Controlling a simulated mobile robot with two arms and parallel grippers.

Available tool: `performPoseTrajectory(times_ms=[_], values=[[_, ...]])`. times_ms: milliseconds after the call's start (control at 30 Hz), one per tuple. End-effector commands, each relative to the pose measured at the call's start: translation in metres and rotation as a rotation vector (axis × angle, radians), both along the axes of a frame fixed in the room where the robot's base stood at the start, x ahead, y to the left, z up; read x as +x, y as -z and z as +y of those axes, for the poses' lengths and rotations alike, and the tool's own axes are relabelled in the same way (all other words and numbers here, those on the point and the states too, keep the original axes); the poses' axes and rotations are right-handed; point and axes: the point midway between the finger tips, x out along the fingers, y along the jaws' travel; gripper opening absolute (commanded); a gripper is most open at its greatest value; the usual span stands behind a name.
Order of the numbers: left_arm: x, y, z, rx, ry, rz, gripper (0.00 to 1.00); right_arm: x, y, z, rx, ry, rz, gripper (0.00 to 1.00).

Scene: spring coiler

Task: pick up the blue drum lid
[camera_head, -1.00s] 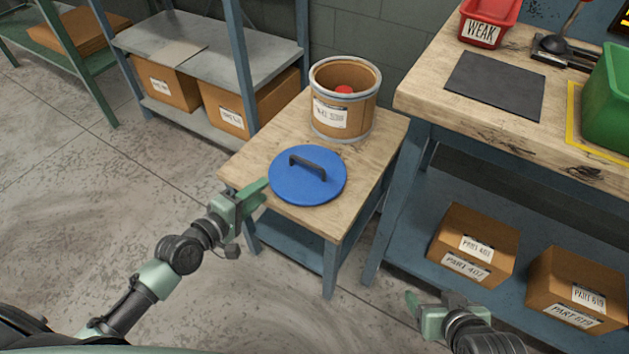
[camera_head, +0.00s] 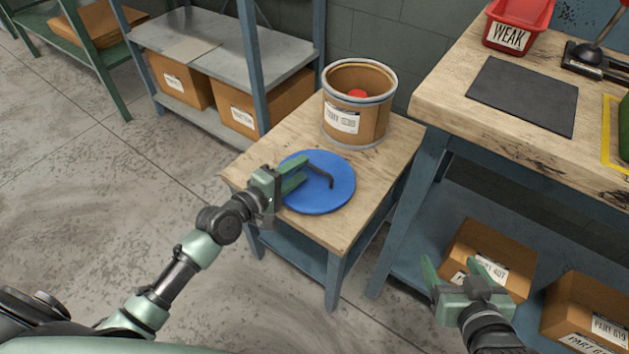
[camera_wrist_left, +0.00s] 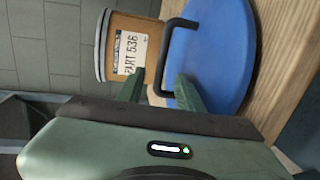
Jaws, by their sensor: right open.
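The blue drum lid (camera_head: 335,190) lies flat on the small wooden table, with its black bar handle (camera_head: 322,171) on top. It also shows in the left wrist view (camera_wrist_left: 225,50), where the handle (camera_wrist_left: 166,62) reaches down toward the gap between the fingers. My left gripper (camera_head: 299,175) is over the lid's left part, at the handle. Its fingers (camera_wrist_left: 160,90) are apart; whether they touch the handle cannot be told. My right gripper (camera_head: 457,268) is open and empty, in front of the workbench's lower shelf.
An open cardboard drum (camera_head: 357,110) with a red item inside stands behind the lid on the small table (camera_head: 395,155). A workbench (camera_head: 450,95) with a red bin (camera_head: 518,22) and a dark mat (camera_head: 525,97) is to the right. Boxes (camera_head: 490,250) sit on its lower shelf.

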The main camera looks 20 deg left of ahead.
Motion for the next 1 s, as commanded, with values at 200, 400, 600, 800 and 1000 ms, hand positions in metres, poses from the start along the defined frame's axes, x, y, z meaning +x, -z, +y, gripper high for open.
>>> performPoseTrajectory(times_ms=[200, 400, 600, 800, 1000], values=[[0.012, 0.003, -0.005, 0.002, 0.001, 0.001, 0.36, 0.01, -0.013, 0.005, 0.019, -0.005, -0.08, 0.71], [0.012, 0.003, -0.005, 0.002, 0.0, 0.001, 0.33, 0.01, -0.014, 0.005, 0.019, -0.005, -0.081, 0.71], [0.012, 0.003, -0.005, 0.003, 0.0, 0.001, 0.0, 0.01, -0.013, 0.005, 0.019, -0.005, -0.08, 0.71], [0.011, 0.003, -0.005, 0.003, 0.0, 0.001, 0.0, 0.01, -0.013, 0.005, 0.019, -0.005, -0.079, 0.71], [0.011, 0.003, -0.005, 0.003, 0.0, 0.001, 0.0, 0.01, -0.013, 0.005, 0.019, -0.006, -0.078, 0.71]])
